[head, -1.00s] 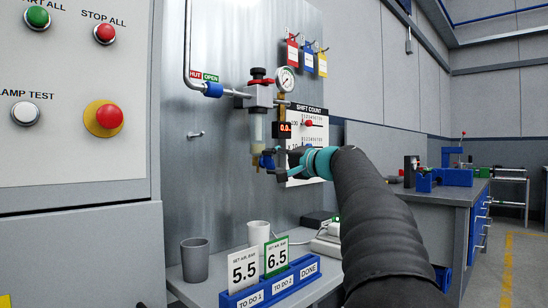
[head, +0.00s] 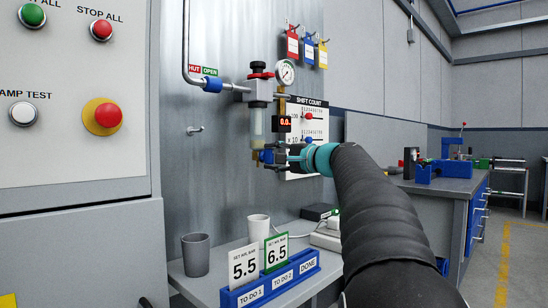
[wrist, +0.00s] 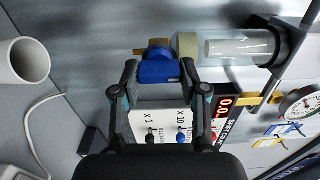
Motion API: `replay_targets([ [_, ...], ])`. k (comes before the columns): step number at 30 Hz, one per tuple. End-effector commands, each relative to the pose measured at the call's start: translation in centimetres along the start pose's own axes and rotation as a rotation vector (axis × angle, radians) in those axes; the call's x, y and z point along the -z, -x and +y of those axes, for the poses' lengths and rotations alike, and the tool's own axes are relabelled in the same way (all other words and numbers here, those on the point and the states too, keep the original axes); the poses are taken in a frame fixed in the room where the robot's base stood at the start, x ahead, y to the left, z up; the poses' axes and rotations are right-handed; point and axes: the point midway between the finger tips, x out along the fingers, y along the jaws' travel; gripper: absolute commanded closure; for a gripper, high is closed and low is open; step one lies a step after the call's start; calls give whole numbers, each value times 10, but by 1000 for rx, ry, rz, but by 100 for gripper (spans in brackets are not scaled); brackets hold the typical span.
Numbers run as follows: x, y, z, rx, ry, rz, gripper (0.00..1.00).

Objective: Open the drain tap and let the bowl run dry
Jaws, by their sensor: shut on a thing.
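The clear filter bowl (head: 257,124) hangs under the regulator (head: 259,90) on the metal panel. In the wrist view the bowl (wrist: 238,47) lies sideways, and I cannot tell whether it holds liquid. The blue drain tap (wrist: 160,67) is at the bowl's lower end, beside a short brass outlet (wrist: 140,50). My gripper (wrist: 160,80) has its fingertips on either side of the blue tap and is shut on it. In the head view my gripper (head: 277,156) is at the bottom of the bowl, partly hiding the tap.
A pressure gauge (head: 286,72) and red display (head: 284,124) sit close beside the bowl. The shift count board (head: 315,130) is behind my gripper. Below, a grey cup (head: 196,255), a white cup (head: 258,229) and a blue card holder (head: 271,285) stand on the shelf.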

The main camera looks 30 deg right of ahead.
Motion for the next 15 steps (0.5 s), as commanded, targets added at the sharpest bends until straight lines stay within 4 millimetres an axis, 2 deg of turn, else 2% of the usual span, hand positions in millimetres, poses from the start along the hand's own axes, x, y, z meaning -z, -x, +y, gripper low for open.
replay_targets([
  [4,0,0,0,1,-1,1,92],
  [5,0,0,0,1,-1,1,49],
  [7,0,0,0,1,-1,1,32],
  [15,0,0,0,0,0,0,31],
])
